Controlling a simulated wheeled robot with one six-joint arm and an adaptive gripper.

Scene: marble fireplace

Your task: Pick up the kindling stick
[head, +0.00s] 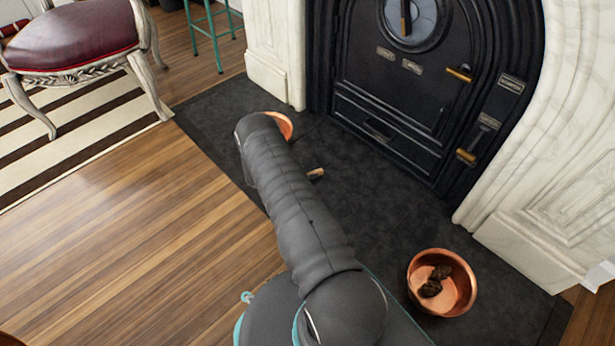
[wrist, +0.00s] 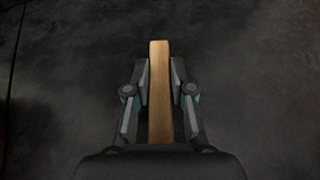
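The kindling stick (wrist: 160,95) is a light brown, straight piece of wood. In the wrist view it runs lengthwise up the middle, between the two fingers of my gripper (wrist: 160,80). The fingers are drawn in close against both its sides, and its far end sticks out past the fingertips. In the head view only a short end of the stick (head: 316,173) shows beside my arm, over the dark hearth; the rest and my gripper are hidden behind the arm. I cannot tell whether the stick touches the hearth.
A copper bowl (head: 442,282) with dark lumps stands on the hearth (head: 370,215) at right. Another copper object (head: 284,126) shows partly behind my arm. The black fireplace (head: 400,90) and white marble surround (head: 545,190) stand behind.

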